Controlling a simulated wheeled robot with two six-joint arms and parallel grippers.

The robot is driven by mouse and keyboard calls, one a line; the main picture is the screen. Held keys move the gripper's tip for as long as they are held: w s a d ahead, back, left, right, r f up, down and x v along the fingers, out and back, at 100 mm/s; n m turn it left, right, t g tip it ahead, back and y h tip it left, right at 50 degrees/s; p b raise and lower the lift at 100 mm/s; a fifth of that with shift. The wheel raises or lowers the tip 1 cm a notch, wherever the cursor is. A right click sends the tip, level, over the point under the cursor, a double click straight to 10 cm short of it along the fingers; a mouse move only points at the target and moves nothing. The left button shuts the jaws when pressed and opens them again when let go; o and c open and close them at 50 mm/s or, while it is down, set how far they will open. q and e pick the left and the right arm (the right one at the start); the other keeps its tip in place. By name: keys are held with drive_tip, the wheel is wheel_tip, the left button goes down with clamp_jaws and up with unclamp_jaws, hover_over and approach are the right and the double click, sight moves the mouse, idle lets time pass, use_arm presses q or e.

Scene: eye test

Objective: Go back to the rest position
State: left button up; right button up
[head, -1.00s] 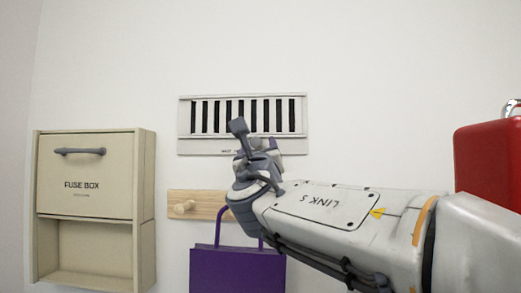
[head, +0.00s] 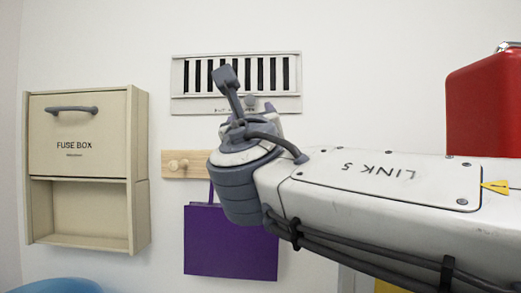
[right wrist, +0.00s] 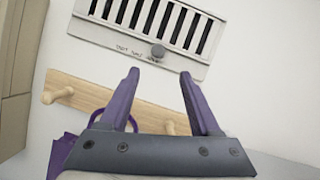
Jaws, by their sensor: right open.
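My right arm reaches in from the right in the head view, with its gripper (head: 245,126) pointing toward the wall and its fingers mostly hidden by the wrist. In the right wrist view, the right gripper (right wrist: 159,78) is open, with two purple fingers apart and nothing between them. Its fingers point at the lower edge of the wall vent (head: 285,104), near a grey knob (right wrist: 157,50). My left gripper is not in view.
A wooden peg rail (head: 198,165) is below the vent, with a purple bag (head: 230,245) hanging there. A beige fuse box (head: 82,135) is at left, its lower compartment open and empty. A red box (head: 485,112) is at right. A blue thing (head: 55,286) shows at lower left.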

drive_tip(key=s+d+f+m+g+h, duration=0.1)
drive_tip(key=d+f+m+g, duration=0.2)
drive_tip(key=f+m+g, duration=0.85)
drive_tip(key=s+d+f+m+h, duration=0.2)
drive_tip(key=d+f+m, duration=0.15)
drive_tip(key=f, duration=1.75)
drive_tip(key=s+d+f+m+g+y, duration=0.1)
drive_tip(key=s+f+m+g+y, duration=0.1)
drive_tip(key=s+f+m+g, duration=0.9)
drive_tip(key=s+f+m+b, duration=0.1)
drive_tip(key=s+f+m, duration=0.5)
drive_tip(key=s+f, duration=0.4)
drive_tip(key=shift+s+d+m, duration=0.25)
drive_tip(key=shift+s+m, duration=0.15)
drive_tip(key=shift+s, duration=0.1)
